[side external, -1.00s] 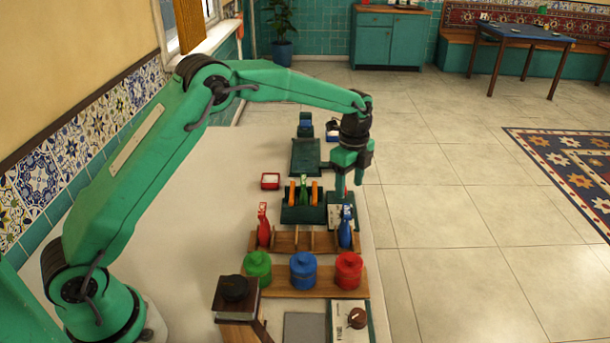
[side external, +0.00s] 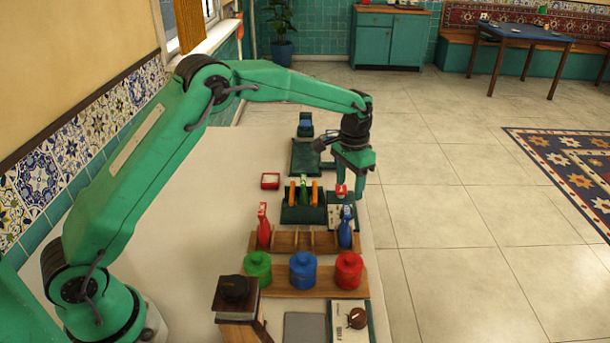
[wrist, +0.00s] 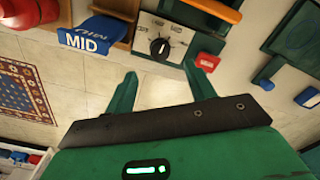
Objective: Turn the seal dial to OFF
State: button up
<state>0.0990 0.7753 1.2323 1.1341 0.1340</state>
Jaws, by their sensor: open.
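A white plate with a round black dial (wrist: 160,48) shows in the wrist view, just beyond my fingertips. Small marks ring the dial, too small to read, so I cannot tell its setting. In the side view the white plate (side external: 335,215) lies below my gripper, partly hidden by a blue piece. My gripper (wrist: 162,75) is open and empty, its fingers apart, with the dial ahead of the gap between them. In the side view my gripper (side external: 350,180) hangs above the plate's far side. A red tab (wrist: 207,62) shows beside the right fingertip; its lettering is unreadable.
A blue piece marked MID (wrist: 92,36) stands left of the dial. A green rack with orange pieces (side external: 303,205) is beside the plate. A wooden rack (side external: 292,241) and coloured jars (side external: 303,270) stand nearer. Another dial plate (side external: 345,335) is at the front.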

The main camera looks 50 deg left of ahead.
jog(key=shift+n, duration=1)
jog(key=shift+f, duration=3.95)
jog(key=c, duration=1)
